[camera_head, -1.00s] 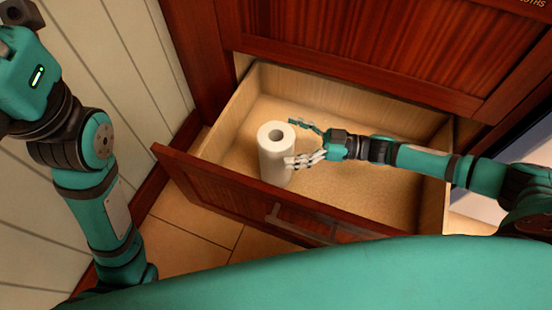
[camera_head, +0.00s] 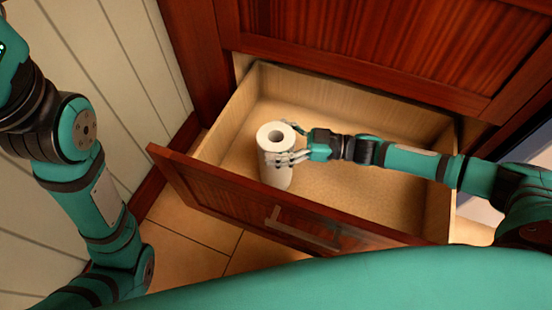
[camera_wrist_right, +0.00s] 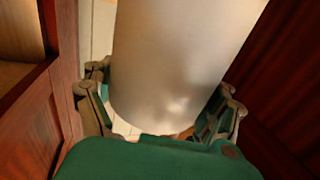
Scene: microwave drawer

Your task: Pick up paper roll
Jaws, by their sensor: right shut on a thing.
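The white paper roll (camera_head: 275,170) stands upright at the left side of the open drawer (camera_head: 350,210) in the head view. My right gripper (camera_head: 284,142) reaches in from the right and is shut on the roll near its upper part, with a finger on either side. In the right wrist view the roll (camera_wrist_right: 180,65) fills the middle between the fingers (camera_wrist_right: 160,110). The contact on the roll's far side is partly hidden. My left arm shows at the left of the head view, but its gripper is out of view.
The drawer has a red-brown wooden front (camera_head: 215,193) with a metal handle (camera_head: 300,228). The rest of its floor looks empty. The cabinet front (camera_head: 370,45) rises behind and above it. A pale panelled wall (camera_head: 120,80) is at the left, with tiled floor (camera_head: 190,230) below.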

